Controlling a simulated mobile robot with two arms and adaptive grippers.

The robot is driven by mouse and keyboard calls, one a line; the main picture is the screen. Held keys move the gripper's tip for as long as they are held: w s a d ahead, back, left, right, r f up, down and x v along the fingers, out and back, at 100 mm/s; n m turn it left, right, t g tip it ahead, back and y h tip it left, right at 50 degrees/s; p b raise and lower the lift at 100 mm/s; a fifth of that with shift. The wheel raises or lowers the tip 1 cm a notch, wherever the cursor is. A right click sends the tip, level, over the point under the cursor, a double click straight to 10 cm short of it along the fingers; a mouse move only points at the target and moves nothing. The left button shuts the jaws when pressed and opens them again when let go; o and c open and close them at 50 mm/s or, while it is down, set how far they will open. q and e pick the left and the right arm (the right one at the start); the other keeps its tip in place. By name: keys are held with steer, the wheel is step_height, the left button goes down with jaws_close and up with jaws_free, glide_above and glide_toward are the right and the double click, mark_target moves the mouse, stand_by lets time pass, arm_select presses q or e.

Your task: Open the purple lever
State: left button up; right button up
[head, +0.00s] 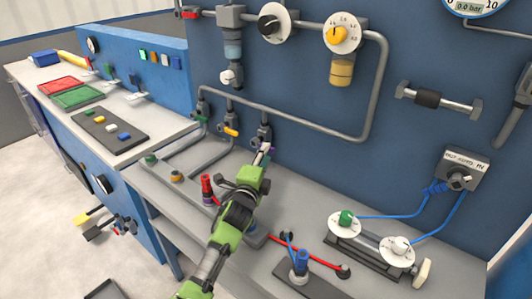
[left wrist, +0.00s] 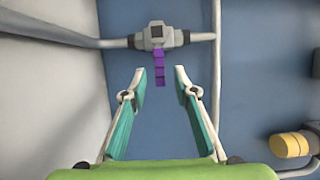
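The purple lever (left wrist: 159,69) hangs down from a grey valve (left wrist: 158,36) on a pipe in the left wrist view. My left gripper (left wrist: 159,76) is open, with one fingertip to each side of the lever in that picture. Gaps show on both sides, and I see no contact. How deep the lever sits between the fingers is unclear. In the head view my left gripper (head: 264,151) reaches up to the rightmost of three small valves (head: 265,132) and mostly hides the lever there. My right gripper is not in view.
A green lever (head: 200,118) and a yellow lever (head: 231,131) sit on valves to the left. A grey pipe (head: 300,120) runs along the blue panel. A red-topped fitting (head: 207,187) stands close left of my arm. Blue-hosed parts (head: 345,222) lie to the right.

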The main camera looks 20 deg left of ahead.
arm_select(q)
steer(key=shift+w, duration=0.95)
jaws_close()
